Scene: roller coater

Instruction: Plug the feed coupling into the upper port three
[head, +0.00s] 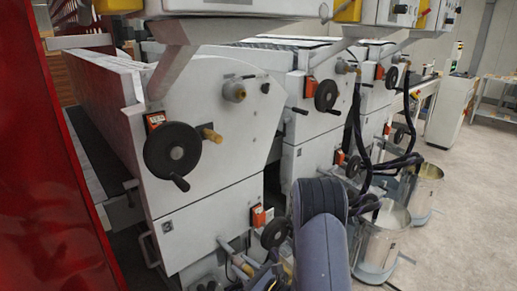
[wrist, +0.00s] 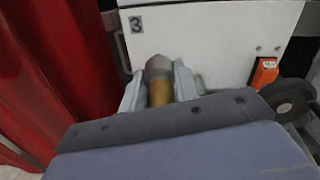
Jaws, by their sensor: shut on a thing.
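My gripper (wrist: 158,78) is shut on the feed coupling (wrist: 159,92), a brass-coloured cylinder with a grey end, held between the two pale fingers in the wrist view. Beyond it is a white panel with a dark plate (wrist: 136,24) reading 3. In the head view the fingers and coupling are low, in front of the nearest machine's lower panel (head: 215,225), partly hidden by my arm. A grey round fitting (head: 235,91), which looks like a port, sits high on that machine's upper side panel. I cannot tell whether the coupling touches anything.
The nearest machine carries a black handwheel (head: 172,150) with a crank and a brass-coloured peg (head: 211,134). A lower orange box (head: 258,216) and handwheel (head: 275,233) are near my arm. Metal buckets (head: 382,240) with black hoses stand right. A red panel (head: 45,160) rises left.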

